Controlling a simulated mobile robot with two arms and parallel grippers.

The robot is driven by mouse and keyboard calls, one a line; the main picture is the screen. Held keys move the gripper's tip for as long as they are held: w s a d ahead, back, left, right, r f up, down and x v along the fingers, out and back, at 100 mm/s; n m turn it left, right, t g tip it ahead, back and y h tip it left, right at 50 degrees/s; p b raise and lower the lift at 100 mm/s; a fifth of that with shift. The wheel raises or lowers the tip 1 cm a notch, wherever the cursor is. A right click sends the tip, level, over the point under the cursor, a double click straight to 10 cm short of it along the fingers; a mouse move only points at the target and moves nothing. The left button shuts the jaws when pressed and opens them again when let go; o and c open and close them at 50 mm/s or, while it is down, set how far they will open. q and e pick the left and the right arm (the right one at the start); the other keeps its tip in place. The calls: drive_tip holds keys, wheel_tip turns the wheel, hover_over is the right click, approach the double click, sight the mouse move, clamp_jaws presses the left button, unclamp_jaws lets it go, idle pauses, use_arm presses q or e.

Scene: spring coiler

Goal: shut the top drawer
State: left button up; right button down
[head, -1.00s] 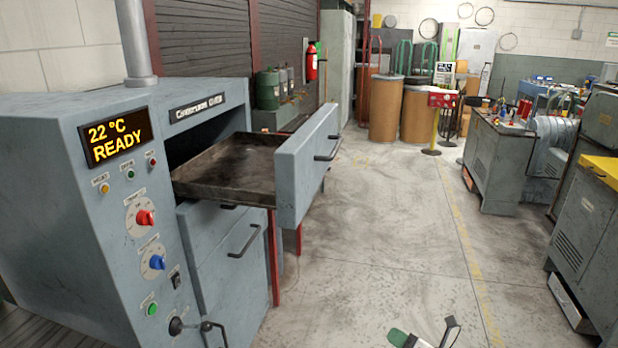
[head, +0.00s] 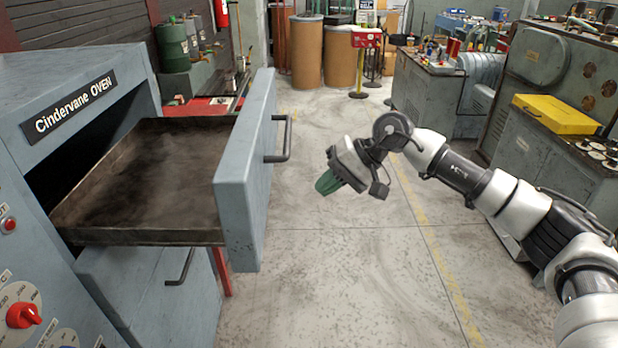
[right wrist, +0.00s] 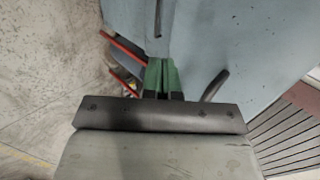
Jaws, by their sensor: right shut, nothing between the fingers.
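The top drawer (head: 245,185) of the grey oven (head: 75,65) is pulled far out. Its brown metal tray (head: 150,180) is empty, and a dark bar handle (head: 282,140) sits on its front panel. My right gripper (head: 327,184) is to the right of the drawer front, apart from it, with its green fingers together and nothing between them. In the right wrist view the green fingertips (right wrist: 161,76) show together, with grey-blue panels beyond them. My left gripper is in neither view.
A lower drawer with its own handle (head: 182,268) is beneath the top drawer. Machine cabinets (head: 560,160) with a yellow tray (head: 556,114) stand at the right. Brown drums (head: 307,52) stand at the back. The floor between oven and cabinets is clear.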

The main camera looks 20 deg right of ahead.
drive_tip(key=a+r+p+x, duration=0.1)
drive_tip(key=p+x, duration=0.4)
drive_tip(key=x, duration=0.6)
drive_tip(key=shift+w+a+r+p, duration=0.3)
drive_tip(key=shift+r+p, duration=0.05)
drive_tip(key=shift+r, duration=0.15)
